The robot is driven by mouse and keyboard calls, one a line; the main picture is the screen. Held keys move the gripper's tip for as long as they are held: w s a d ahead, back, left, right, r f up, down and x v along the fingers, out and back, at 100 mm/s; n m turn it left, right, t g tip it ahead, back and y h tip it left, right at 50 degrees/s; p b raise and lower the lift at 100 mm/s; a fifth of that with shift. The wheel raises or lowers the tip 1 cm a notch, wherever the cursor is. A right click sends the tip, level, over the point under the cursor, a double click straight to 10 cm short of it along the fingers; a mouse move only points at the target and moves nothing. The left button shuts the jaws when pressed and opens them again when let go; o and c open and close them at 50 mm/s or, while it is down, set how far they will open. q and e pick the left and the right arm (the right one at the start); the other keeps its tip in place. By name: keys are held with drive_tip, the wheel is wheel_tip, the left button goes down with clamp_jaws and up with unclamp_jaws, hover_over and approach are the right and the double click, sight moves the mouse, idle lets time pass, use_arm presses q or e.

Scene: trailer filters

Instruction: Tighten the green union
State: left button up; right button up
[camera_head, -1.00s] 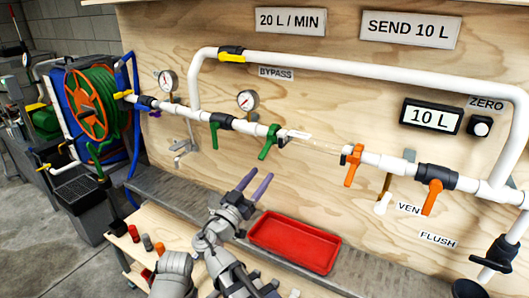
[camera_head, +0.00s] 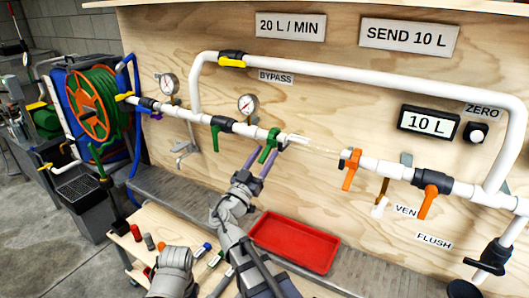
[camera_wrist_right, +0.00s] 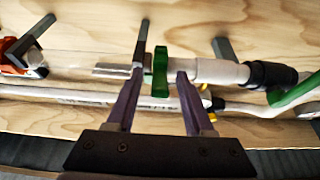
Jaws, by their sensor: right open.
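The green union (camera_head: 268,146) sits on the white pipe, left of the middle of the board. In the right wrist view the green union (camera_wrist_right: 160,72) shows as a narrow winged piece. My right gripper (camera_head: 259,161) is open, with its purple fingers reaching up to the union from below. In the right wrist view one finger of the right gripper (camera_wrist_right: 160,80) is on each side of the green wing, with small gaps visible. I cannot tell whether either finger touches it. My left gripper is not in view.
An orange union (camera_head: 350,168) is farther right, across a faint, clear stretch of the line. A black valve with a green handle (camera_head: 216,134) is to the left. A pressure gauge (camera_head: 247,104) is above.

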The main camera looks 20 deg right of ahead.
drive_tip(key=shift+w+d, duration=0.15)
clamp_jaws()
idle(0.4)
idle(1.0)
